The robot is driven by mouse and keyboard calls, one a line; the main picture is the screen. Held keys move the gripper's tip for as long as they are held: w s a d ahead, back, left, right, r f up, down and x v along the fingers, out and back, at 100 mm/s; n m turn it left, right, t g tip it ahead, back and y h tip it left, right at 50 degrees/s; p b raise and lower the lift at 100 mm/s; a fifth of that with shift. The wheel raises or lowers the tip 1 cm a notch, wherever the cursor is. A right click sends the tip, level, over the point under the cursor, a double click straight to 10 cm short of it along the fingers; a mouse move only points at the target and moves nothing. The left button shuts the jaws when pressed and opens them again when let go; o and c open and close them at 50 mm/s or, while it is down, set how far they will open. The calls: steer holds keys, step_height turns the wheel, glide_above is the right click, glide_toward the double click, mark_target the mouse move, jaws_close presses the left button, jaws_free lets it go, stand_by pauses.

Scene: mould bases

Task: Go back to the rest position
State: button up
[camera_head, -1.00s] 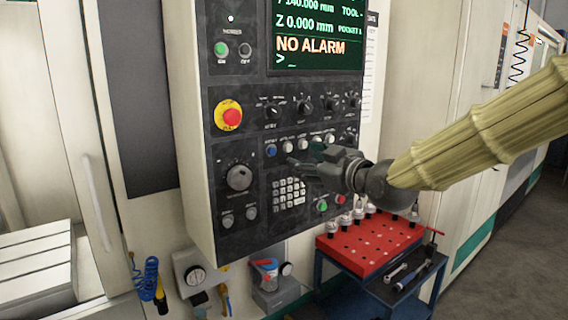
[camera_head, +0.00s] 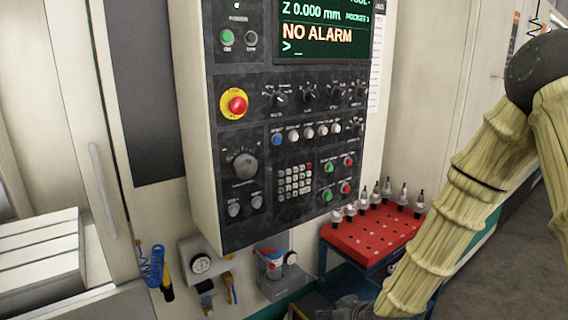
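My arm (camera_head: 455,205), in a ribbed yellowish cover, bends at the right of the view and reaches down to the bottom edge. My gripper (camera_head: 340,308) is a dark shape at the bottom edge, below the control panel (camera_head: 222,140) and in front of the tool cart. It is mostly cut off, and its fingers are too unclear to tell open from shut. No held object can be made out. The panel's screen (camera_head: 320,28) reads NO ALARM.
A red tool tray (camera_head: 365,238) with several tool holders stands on a blue cart right of the panel, partly behind my arm. A gauge (camera_head: 201,264), a blue coiled hose (camera_head: 151,265) and a filter unit (camera_head: 273,262) sit below the panel. Grey floor (camera_head: 510,270) shows at right.

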steer(key=s+d+f+m+g+h, duration=0.1)
steer(key=s+d+f+m+g, duration=0.1)
steer(key=s+f, duration=0.65)
steer(key=s+d+f+m+g+h, duration=0.1)
steer(key=s+d+f+g, duration=0.15)
steer(key=s+f, duration=0.65)
steer(key=s+d+f+m+g+h, duration=0.1)
steer(key=s+d+f+g, duration=0.1)
steer(key=s+f, duration=0.3)
steer(key=s+d+f+m+g+h, duration=0.1)
steer(key=s+d+f, duration=0.2)
steer(key=s, duration=1)
step_height(320, 180, down, 2)
steer(key=shift+d+f+g, duration=0.1)
steer(key=shift+d+g, duration=0.15)
steer(key=shift+g, duration=0.1)
steer(key=shift+c, duration=0.4)
